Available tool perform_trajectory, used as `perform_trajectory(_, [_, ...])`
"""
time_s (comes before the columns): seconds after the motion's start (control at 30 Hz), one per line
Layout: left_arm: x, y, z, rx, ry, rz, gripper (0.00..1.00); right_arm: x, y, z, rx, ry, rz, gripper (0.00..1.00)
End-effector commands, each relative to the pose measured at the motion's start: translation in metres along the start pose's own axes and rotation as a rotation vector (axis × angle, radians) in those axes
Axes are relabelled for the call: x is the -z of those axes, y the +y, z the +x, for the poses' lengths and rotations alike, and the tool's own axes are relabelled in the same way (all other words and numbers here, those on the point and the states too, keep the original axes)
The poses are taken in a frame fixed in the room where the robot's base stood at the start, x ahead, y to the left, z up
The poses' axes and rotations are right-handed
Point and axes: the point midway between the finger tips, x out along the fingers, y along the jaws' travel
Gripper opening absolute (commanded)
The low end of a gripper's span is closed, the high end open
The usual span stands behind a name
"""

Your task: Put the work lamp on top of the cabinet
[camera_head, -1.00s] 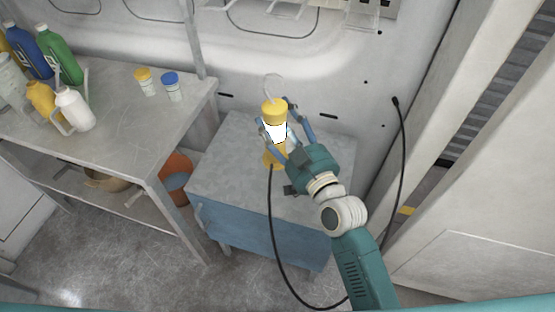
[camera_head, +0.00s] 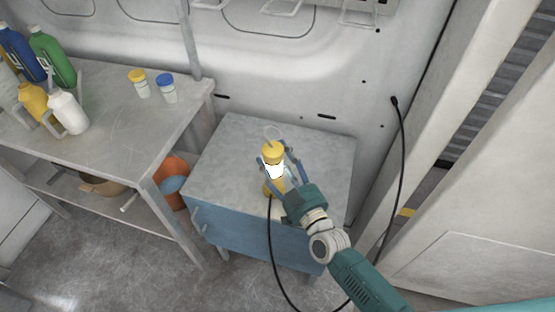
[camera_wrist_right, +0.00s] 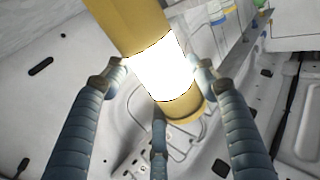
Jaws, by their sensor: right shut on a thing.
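The work lamp (camera_head: 273,152) is yellow with a glowing white middle, a hook on top and a black cable at its lower end. It is upright over the front part of the cabinet (camera_head: 236,150), which has a grey top and blue front. I cannot tell whether its base touches the top. My right gripper (camera_head: 277,170) is shut around the lamp's middle. In the right wrist view the fingers (camera_wrist_right: 160,75) sit on both sides of the lit section of the lamp (camera_wrist_right: 158,68). My left gripper is not in view.
A metal workbench (camera_head: 135,120) stands left of the cabinet, with bottles and two small capped jars (camera_head: 166,90). An orange bucket (camera_head: 174,190) sits between bench and cabinet. The black cable (camera_head: 272,250) hangs down the cabinet front. The back of the cabinet top is clear.

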Motion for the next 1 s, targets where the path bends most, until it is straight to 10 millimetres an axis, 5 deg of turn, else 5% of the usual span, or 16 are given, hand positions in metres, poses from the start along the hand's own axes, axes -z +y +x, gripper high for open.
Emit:
perform_trajectory(0.3, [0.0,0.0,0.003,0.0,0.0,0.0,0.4,-0.001,0.001,0.001,-0.002,0.006,0.001,0.0])
perform_trajectory(0.33, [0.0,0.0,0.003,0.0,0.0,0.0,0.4,-0.003,0.0,0.0,0.0,0.0,0.001,0.61])
perform_trajectory(0.4, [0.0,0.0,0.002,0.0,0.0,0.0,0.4,-0.003,0.0,0.0,0.0,0.0,0.001,0.75])
perform_trajectory(0.77, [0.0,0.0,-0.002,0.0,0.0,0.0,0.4,0.002,0.0,0.0,0.0,0.0,0.0,0.76])
perform_trajectory(1.0, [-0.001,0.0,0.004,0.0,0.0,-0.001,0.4,-0.002,0.0,-0.038,0.0,-0.004,0.001,0.76])
